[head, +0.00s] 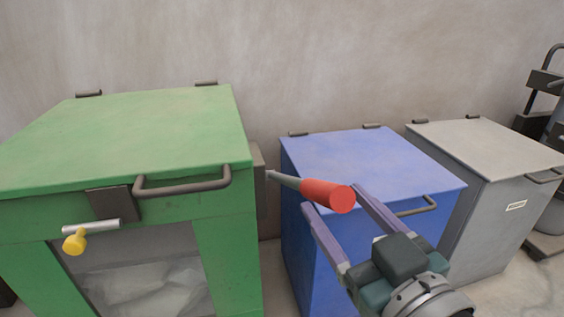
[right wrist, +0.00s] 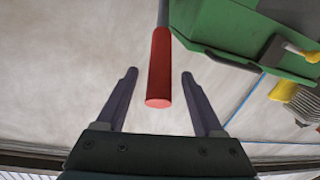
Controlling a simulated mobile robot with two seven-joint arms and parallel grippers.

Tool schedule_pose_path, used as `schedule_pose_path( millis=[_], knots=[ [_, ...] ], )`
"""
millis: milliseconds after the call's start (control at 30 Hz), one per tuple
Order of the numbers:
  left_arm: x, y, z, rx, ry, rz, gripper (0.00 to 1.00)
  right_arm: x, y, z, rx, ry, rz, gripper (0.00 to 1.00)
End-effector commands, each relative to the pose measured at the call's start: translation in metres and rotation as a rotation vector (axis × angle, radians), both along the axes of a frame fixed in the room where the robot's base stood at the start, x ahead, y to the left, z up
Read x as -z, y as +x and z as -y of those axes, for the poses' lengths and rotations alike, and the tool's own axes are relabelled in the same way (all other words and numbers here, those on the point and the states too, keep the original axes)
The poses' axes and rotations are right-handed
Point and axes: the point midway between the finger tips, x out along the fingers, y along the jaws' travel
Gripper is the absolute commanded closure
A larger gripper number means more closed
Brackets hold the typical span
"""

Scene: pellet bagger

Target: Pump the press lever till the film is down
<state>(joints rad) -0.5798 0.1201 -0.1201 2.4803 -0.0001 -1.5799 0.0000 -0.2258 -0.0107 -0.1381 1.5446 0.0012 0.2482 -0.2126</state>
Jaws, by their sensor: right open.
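The press lever (head: 329,195) is a grey rod with a red grip, sticking out from the right side of the green press (head: 130,130). My right gripper (head: 332,197) is open, with its two purple fingers on either side of the red grip's end. In the right wrist view the red grip (right wrist: 159,70) points down between the open fingers (right wrist: 158,73), with a gap on each side. The film (head: 150,285) shows as pale crumpled material in the press's front window. My left gripper is not in view.
A blue bin (head: 370,160) with a handle stands right of the press, behind my right gripper. A grey bin (head: 485,145) stands further right. A yellow-knobbed latch (head: 75,242) is on the press front. Dark equipment (head: 545,90) is at the far right.

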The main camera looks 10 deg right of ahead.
Motion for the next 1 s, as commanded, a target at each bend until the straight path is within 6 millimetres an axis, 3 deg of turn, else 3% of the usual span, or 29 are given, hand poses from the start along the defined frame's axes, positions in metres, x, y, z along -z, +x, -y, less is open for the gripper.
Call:
schedule_pose_path(
  millis=[200,567,1000],
  knots=[
    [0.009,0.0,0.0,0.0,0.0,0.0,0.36,0.001,0.032,-0.004,0.0,0.0,0.002,0.31],
    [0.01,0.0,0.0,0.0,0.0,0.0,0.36,0.0,0.039,-0.005,0.0,0.0,-0.001,0.31],
    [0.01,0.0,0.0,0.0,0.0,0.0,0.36,0.0,0.039,-0.005,0.0,0.0,0.0,0.78]
  ],
)
